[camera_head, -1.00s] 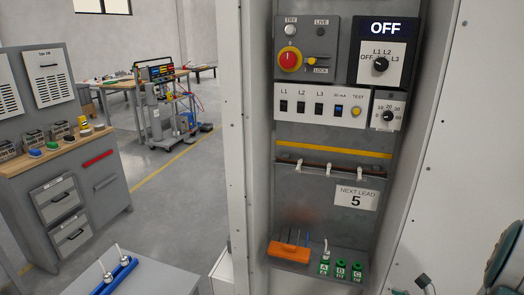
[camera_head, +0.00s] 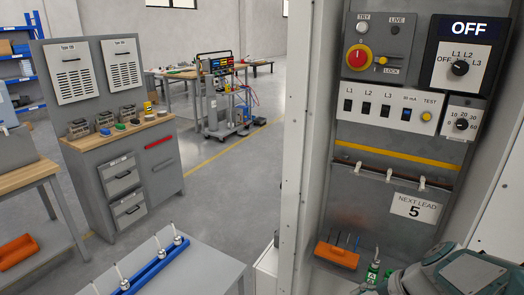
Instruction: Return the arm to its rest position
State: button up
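Part of my arm (camera_head: 455,270), grey and teal, shows at the bottom right in front of the cabinet's lower shelf. My gripper cannot be made out in this view, so its fingers and anything in them are not seen. The arm covers part of the green sockets; one, marked A (camera_head: 373,273), still shows with a white-tipped lead standing in it. An orange holder (camera_head: 337,255) with several thin dark rods sits to its left on the shelf.
The open cabinet's panel reads OFF (camera_head: 468,29), with a red knob (camera_head: 358,58) and a sign, NEXT LEAD 5 (camera_head: 414,207). A blue rack (camera_head: 152,268) with several white-tipped leads lies on a grey table. A grey bench cabinet (camera_head: 120,170) stands left; floor between is clear.

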jog(key=s+a+r+n+t+h, duration=0.2)
jog(key=s+a+r+n+h, duration=0.3)
jog(key=n, duration=0.7)
jog(key=shift+s+a+r, duration=0.5)
jog(key=shift+s+r, duration=0.85)
jog(key=shift+s, duration=0.2)
